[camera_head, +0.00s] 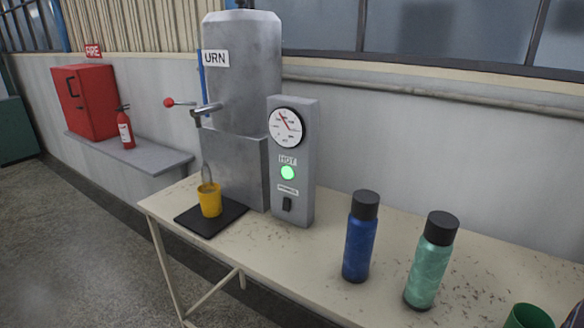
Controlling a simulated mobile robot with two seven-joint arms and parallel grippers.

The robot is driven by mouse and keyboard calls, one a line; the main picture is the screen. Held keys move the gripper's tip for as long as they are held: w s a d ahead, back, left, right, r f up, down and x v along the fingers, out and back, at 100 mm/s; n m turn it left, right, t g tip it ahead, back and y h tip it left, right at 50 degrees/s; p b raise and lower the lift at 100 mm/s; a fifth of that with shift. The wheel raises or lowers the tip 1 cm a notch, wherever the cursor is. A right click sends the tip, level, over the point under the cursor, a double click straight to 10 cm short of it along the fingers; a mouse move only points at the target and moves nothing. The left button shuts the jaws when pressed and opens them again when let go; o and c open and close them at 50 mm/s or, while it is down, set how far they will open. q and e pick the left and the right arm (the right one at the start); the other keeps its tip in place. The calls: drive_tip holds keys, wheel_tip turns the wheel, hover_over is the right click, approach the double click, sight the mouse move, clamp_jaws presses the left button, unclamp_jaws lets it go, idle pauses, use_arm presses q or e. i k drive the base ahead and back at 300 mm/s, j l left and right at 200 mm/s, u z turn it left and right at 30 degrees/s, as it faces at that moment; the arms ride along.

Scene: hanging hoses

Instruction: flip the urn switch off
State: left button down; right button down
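The urn (243,75) is a tall grey metal tank labelled URN, standing on a grey block at the back of the table. A grey control panel (309,160) stands at its right side. The small black urn switch (287,204) is low on the panel's front, under a small label; I cannot make out which way it is set. Above it a green light (288,173) under the word HOT is lit, and a round gauge (286,127) with a red needle is above that.
A yellow cup (209,200) stands on a black mat (232,217) below the tap (207,109), with a thin grey streak above it. A blue bottle (360,240) and a green bottle (431,264) stand front right of the panel. A green cup (528,317) is partly cut off.

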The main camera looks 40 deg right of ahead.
sight(287, 202)
drive_tip(key=j+z, duration=0.1)
drive_tip(key=z, duration=1.55)
